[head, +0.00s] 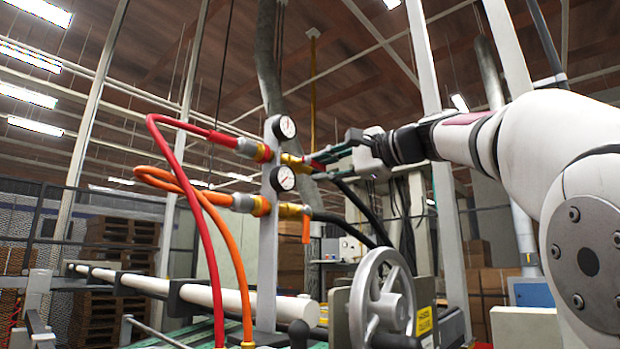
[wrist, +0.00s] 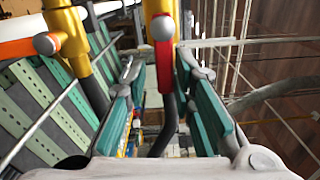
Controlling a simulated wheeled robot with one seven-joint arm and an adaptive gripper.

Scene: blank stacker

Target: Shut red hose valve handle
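The red valve handle (wrist: 165,78) sticks out from a yellow valve body (wrist: 160,10) with a silver nut, in the wrist view. My gripper (wrist: 161,68) is open, its green-padded fingers to either side of the handle with visible gaps. In the head view my gripper (head: 325,156) reaches in from the right to the brass valve (head: 293,160). There the red handle (head: 318,165) shows only as a small strip, mostly hidden by the fingers. The red hose (head: 180,150) joins the fitting left of the grey post.
A second valve with an orange handle (head: 306,230) hanging down sits below, on the orange hose (head: 207,215) line. Two gauges (head: 284,127) are on the post (head: 268,260). A black hose (head: 350,228) runs below my gripper. A grey handwheel (head: 383,300) stands lower right.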

